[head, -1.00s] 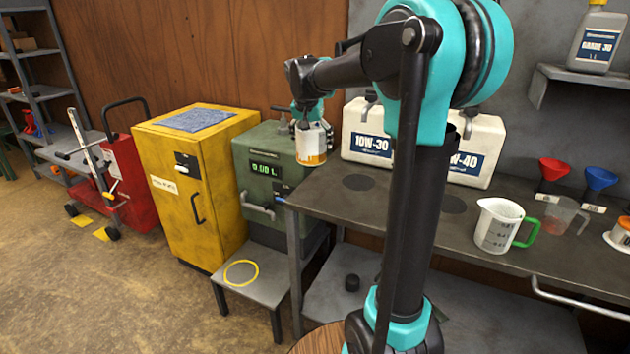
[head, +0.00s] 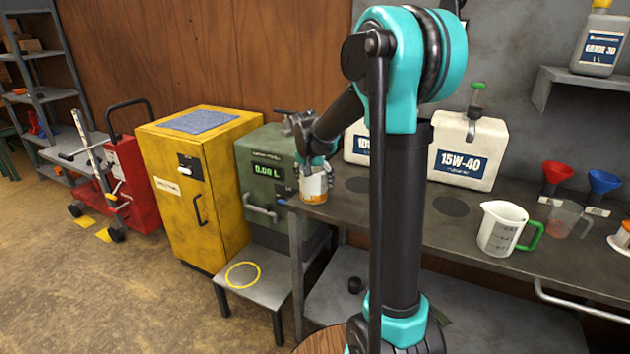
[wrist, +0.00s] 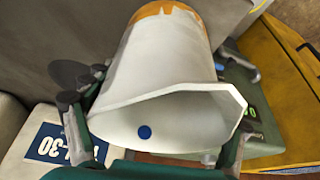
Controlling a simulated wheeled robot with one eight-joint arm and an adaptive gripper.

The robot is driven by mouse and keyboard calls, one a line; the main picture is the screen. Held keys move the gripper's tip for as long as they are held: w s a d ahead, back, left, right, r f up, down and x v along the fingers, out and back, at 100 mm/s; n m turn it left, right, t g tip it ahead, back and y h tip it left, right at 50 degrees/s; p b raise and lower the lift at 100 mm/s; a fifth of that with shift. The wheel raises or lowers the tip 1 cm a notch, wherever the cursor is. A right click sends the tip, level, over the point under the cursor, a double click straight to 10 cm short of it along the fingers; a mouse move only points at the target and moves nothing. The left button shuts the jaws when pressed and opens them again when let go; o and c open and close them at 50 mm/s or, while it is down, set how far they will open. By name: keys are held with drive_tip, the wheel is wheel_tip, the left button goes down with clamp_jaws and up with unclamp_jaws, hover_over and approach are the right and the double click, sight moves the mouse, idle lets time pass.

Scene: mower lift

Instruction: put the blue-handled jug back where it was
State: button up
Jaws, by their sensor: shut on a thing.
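My gripper (head: 314,168) is shut on a white jug with an orange band (head: 314,188), at the left end of the grey workbench (head: 400,215). I cannot tell whether the jug touches the bench. In the wrist view the jug (wrist: 165,70) lies between my fingers, its wide angular mouth towards the camera and a blue dot inside. No handle shows on it, so I cannot confirm a blue one. A white measuring jug with a green handle (head: 497,228) stands on the bench to the right. Dark round patches (head: 357,185) mark the bench top.
White oil cans (head: 466,152) stand at the bench's back. A clear jug (head: 566,218) and red and blue funnels (head: 603,182) are at the right. A green dispenser (head: 264,150), a yellow cabinet (head: 215,160) and a low stool with a yellow ring (head: 243,275) are at the left.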

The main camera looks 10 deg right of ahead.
drive_tip(key=shift+f, duration=0.1)
drive_tip(key=o, duration=1.8)
drive_tip(key=shift+c, duration=0.2)
drive_tip(key=v, duration=1.2)
drive_tip(key=s+d+f+n+y, duration=0.1)
drive_tip(key=s+d+f+n, duration=0.1)
drive_tip(key=s+f, duration=0.8)
drive_tip(key=s+d+f+n+y, duration=0.1)
drive_tip(key=s+d+f+n, duration=0.2)
drive_tip(key=s+f, duration=0.7)
drive_tip(key=s, duration=0.7)
drive_tip(key=shift+s+d+f, duration=0.2)
